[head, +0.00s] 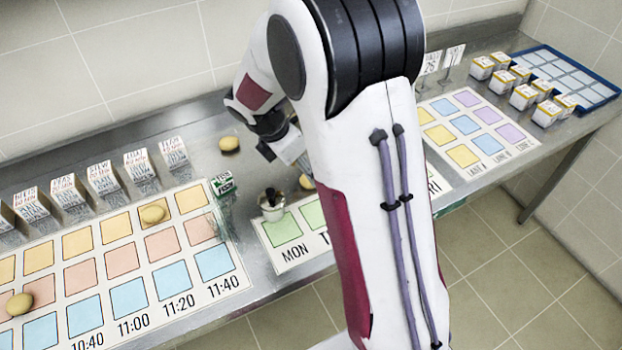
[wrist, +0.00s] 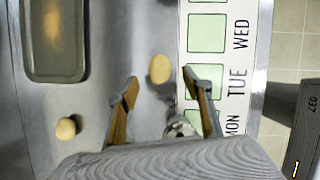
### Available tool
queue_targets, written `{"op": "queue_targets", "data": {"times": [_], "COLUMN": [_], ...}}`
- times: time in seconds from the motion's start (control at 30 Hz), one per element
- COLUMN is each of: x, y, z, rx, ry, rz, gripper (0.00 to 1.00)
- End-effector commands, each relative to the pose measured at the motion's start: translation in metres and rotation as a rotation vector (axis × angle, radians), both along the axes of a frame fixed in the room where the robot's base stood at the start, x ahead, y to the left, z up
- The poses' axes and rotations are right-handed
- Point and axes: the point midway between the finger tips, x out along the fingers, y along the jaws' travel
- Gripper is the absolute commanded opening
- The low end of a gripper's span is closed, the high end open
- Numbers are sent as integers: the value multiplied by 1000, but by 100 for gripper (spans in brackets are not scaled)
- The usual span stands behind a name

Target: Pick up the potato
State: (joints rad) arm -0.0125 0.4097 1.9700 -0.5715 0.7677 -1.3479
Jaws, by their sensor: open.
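Several potatoes are in view. One tan potato (wrist: 160,68) lies on the steel counter beside the day card, just ahead of and between my open fingertips in the wrist view; it shows partly behind my arm in the head view (head: 306,182). A second potato (head: 229,144) lies on the counter near the wall, and in the wrist view (wrist: 66,128) it is left of my gripper. Two more lie on the time card, one on a yellow square (head: 152,214) and one at far left (head: 19,304). My gripper (wrist: 160,77) is open and empty, above the counter.
A grey tray (wrist: 83,40) with a blurred tan patch is at upper left there. Labelled boxes (head: 140,166) line the back; a blue tray (head: 606,80) is far right.

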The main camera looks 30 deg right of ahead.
Motion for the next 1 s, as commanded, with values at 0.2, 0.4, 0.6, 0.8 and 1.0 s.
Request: {"op": "queue_targets", "data": {"times": [0.2, 0.4, 0.6, 0.8, 1.0], "x": [0, 2, 3, 3, 3], "y": [-6, -13, -15, -15, -15], "z": [-21, -39, -45, -45, -45], "rx": [-1, 1, 1, 1, 1], "ry": [3, 1, 0, 0, -1], "rz": [0, 1, 1, 1, 2], "gripper": [50, 50, 50, 50, 50]}}
